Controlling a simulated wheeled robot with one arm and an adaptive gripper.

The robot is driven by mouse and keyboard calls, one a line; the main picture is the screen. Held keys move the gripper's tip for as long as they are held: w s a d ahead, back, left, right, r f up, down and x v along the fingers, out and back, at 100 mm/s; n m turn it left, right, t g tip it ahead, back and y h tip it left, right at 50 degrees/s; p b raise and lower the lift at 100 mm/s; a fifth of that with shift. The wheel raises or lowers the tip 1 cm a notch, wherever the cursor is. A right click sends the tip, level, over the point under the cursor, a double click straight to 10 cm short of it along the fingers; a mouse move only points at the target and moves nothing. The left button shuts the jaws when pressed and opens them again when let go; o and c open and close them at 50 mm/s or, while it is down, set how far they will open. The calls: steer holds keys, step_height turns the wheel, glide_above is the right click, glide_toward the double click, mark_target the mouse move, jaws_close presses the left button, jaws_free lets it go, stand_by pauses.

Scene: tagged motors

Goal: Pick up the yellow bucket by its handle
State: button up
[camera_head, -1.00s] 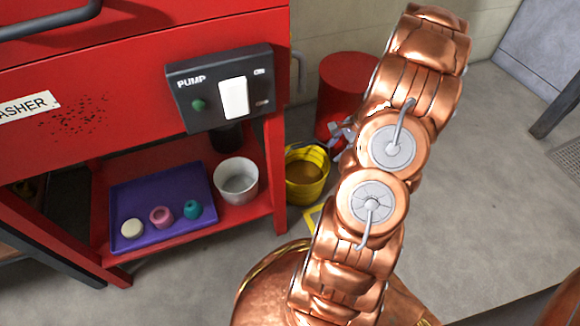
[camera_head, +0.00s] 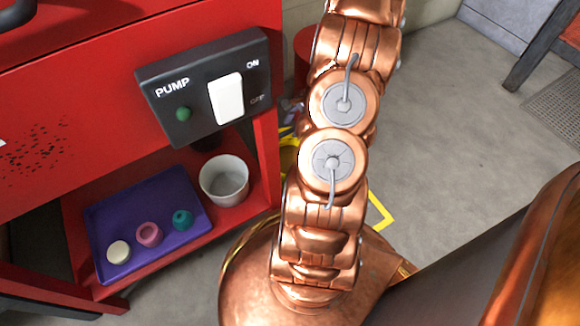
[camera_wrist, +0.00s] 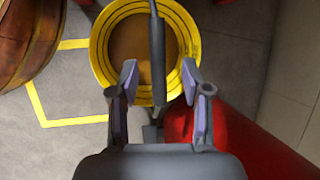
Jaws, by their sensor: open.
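The yellow bucket (camera_wrist: 98,50) stands on the floor in the wrist view, seen from above, with dark rings inside its rim and a brownish bottom. Its dark handle (camera_wrist: 157,40) runs up the picture across the opening. My gripper (camera_wrist: 159,74) is open, with one finger on each side of the handle in the picture. A gap shows on both sides; I cannot tell if the handle is at fingertip depth. In the head view my arm hides most of the bucket, and only a yellow sliver (camera_head: 288,158) shows.
The red washer (camera_head: 80,60) with its pump switch panel (camera_head: 205,85) stands left of my arm. Its shelf holds a purple tray (camera_head: 150,195) and a white cup (camera_head: 224,180). A red cylinder (camera_wrist: 240,140) is close beside my gripper.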

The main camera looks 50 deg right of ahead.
mark_target(291, 129)
steer(key=b+x, duration=0.1)
steer(key=x, duration=0.2)
steer(key=shift+f, duration=0.15)
steer(key=shift+c, duration=0.5)
steer(key=shift+a, duration=0.1)
jaws_close()
